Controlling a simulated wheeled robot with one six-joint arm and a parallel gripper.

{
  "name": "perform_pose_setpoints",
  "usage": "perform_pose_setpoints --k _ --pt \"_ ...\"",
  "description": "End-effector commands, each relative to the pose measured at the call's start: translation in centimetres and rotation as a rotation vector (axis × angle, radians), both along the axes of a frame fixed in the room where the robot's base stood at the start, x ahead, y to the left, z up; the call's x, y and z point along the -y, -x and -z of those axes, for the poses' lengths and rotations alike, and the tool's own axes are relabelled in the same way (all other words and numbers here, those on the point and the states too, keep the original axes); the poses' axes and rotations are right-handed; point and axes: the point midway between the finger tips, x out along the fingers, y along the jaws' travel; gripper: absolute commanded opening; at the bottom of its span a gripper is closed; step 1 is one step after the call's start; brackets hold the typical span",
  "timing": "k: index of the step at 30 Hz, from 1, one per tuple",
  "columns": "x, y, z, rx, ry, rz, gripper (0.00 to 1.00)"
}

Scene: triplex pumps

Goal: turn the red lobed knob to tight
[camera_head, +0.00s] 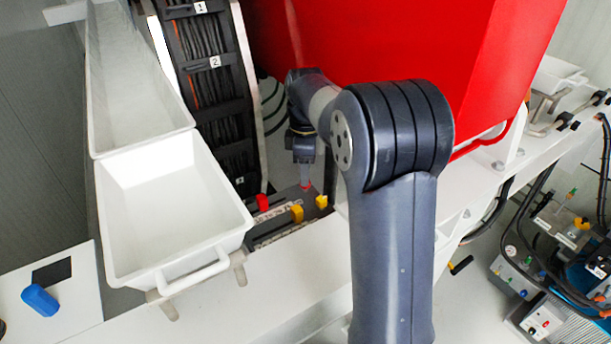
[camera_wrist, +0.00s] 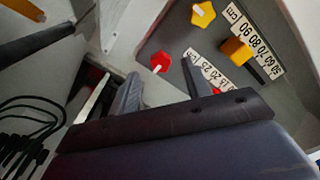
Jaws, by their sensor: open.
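The red lobed knob (camera_wrist: 161,61) is on a dark grey panel (camera_wrist: 178,42) in the wrist view, with a small white mark on it. It lies just beyond and between my fingertips, and I cannot tell whether they touch it. My gripper (camera_wrist: 160,70) is open, with one finger to each side of the knob in the picture. In the head view my gripper (camera_head: 304,165) points down at the panel, with a reddish bit of the knob (camera_head: 306,184) just below it. No tight marking can be read.
A yellow lobed knob (camera_wrist: 203,14) is near the red one. A yellow slider (camera_wrist: 236,50) and a red slider (camera_head: 262,202) sit on white centimetre scales. White trays (camera_head: 180,215) stand left; a large red housing (camera_head: 420,50) rises behind my arm. Black cables (camera_wrist: 30,130) hang left.

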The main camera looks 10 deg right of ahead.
Motion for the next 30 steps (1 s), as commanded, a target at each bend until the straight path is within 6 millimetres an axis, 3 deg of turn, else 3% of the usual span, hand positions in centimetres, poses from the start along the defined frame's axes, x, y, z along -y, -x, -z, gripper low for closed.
perform_pose_setpoints --k 6,17,30 --pt "0.0 0.0 2.5 -0.002 -0.001 0.0 0.46" --pt "0.0 0.0 2.9 0.001 0.0 0.0 0.45" --pt "0.0 0.0 2.9 0.0 0.0 0.0 0.09"
